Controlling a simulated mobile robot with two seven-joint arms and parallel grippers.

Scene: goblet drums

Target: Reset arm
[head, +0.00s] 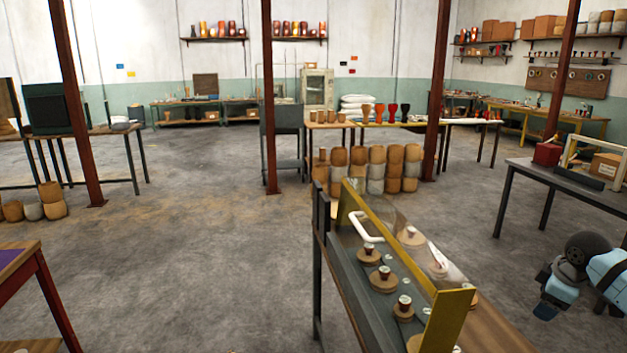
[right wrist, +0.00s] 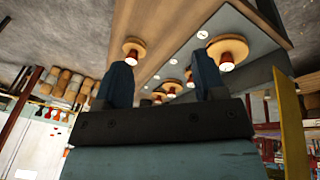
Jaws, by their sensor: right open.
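My right arm (head: 578,268) shows at the right edge of the head view, blue and dark grey, right of the workbench and apart from it. In the right wrist view my right gripper (right wrist: 163,78) has its two dark fingers spread, with nothing held between them. Beyond the fingers lies a bench top with several round wooden discs (right wrist: 227,50) topped by red and white knobs. My left gripper is in neither view.
A narrow workbench (head: 350,285) with a yellow-framed clear panel (head: 450,320) and a white handle (head: 365,226) stands ahead. A dark table (head: 505,195) carries a red box (head: 547,154) at right. Rust-red posts (head: 437,90) rise from the floor. Open floor (head: 190,260) lies left.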

